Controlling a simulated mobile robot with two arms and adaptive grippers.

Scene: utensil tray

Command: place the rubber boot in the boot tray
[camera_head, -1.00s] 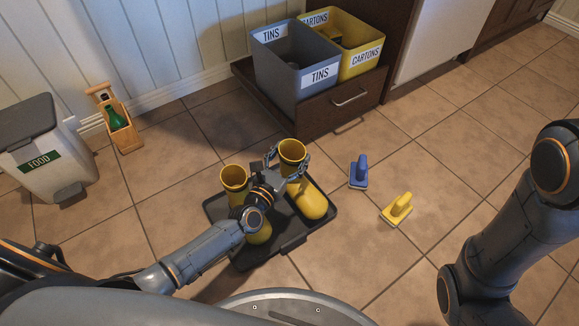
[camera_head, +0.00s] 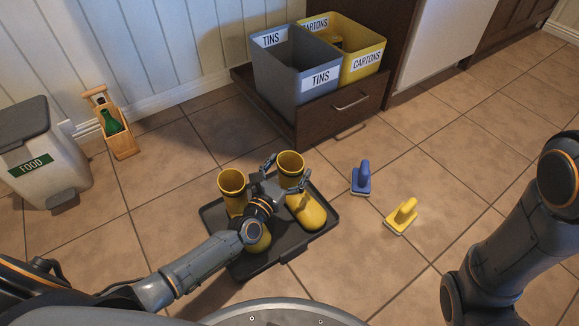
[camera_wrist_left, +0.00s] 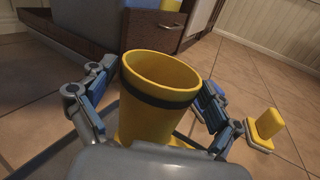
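Two yellow rubber boots stand upright in the black boot tray (camera_head: 323,231). The right boot (camera_head: 307,212) has its toe toward the tray's front right, and its shaft shows in the left wrist view (camera_wrist_left: 155,118). The left boot (camera_head: 232,182) stands beside it, partly hidden behind my left arm. My left gripper (camera_head: 287,172) is open, with its fingers on either side of the right boot's shaft. In the left wrist view a gap shows between the left finger and the shaft; the right finger is very close to it. My right gripper is out of view.
A blue brush (camera_head: 361,180) and a yellow brush (camera_head: 402,217) lie on the floor right of the tray. Behind are an open drawer (camera_head: 335,115) with tins (camera_head: 290,72) and cartons (camera_head: 366,65) bins. A food bin (camera_head: 45,165) and wooden bottle carrier (camera_head: 122,142) stand left.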

